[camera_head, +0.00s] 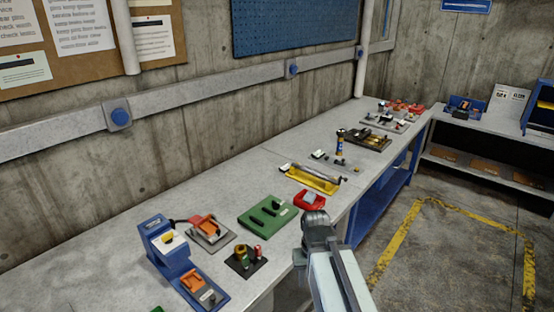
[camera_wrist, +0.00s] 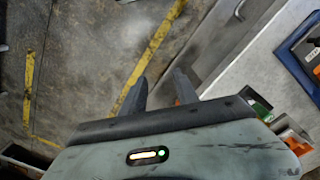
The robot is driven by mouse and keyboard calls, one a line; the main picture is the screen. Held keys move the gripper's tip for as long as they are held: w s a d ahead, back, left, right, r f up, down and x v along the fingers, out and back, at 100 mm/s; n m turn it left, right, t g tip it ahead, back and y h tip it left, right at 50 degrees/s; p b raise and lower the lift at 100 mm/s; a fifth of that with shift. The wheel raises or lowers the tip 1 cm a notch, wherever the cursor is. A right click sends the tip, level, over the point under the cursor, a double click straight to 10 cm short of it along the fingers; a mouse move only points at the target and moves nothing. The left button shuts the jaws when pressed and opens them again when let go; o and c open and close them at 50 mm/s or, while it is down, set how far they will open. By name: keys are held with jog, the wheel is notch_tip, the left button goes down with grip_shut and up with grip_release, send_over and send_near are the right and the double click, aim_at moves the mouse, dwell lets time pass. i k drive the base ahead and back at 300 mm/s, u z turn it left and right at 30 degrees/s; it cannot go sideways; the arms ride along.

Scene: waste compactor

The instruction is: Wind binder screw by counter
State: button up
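My gripper (camera_wrist: 160,88) shows in the wrist view with its two dark fingers apart and nothing between them. Below the fingertips is bare floor, beside the edge of a workbench. In the head view my arm is at the lower middle, by the bench's front edge; its fingers cannot be made out there. A yellow fixture (camera_head: 313,182) with a long grey rod lies across the bench and may be the binder screw. I cannot make out a counter reading, and the gripper is apart from this fixture.
The workbench (camera_head: 95,240) holds a blue device (camera_head: 168,250), a green plate (camera_head: 267,216), a red part (camera_head: 309,201) and several small fixtures farther back. Concrete wall stands behind it. Yellow-lined floor (camera_head: 445,255) to the right is clear. A side shelf (camera_head: 490,135) stands beyond.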

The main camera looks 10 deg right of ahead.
aim_at(309, 171)
jog(key=i, duration=0.35)
jog(key=u, duration=2)
jog(key=k, duration=1.35)
jog(key=z, duration=1.1)
jog(key=i, duration=1.1)
jog(key=u, duration=0.1)
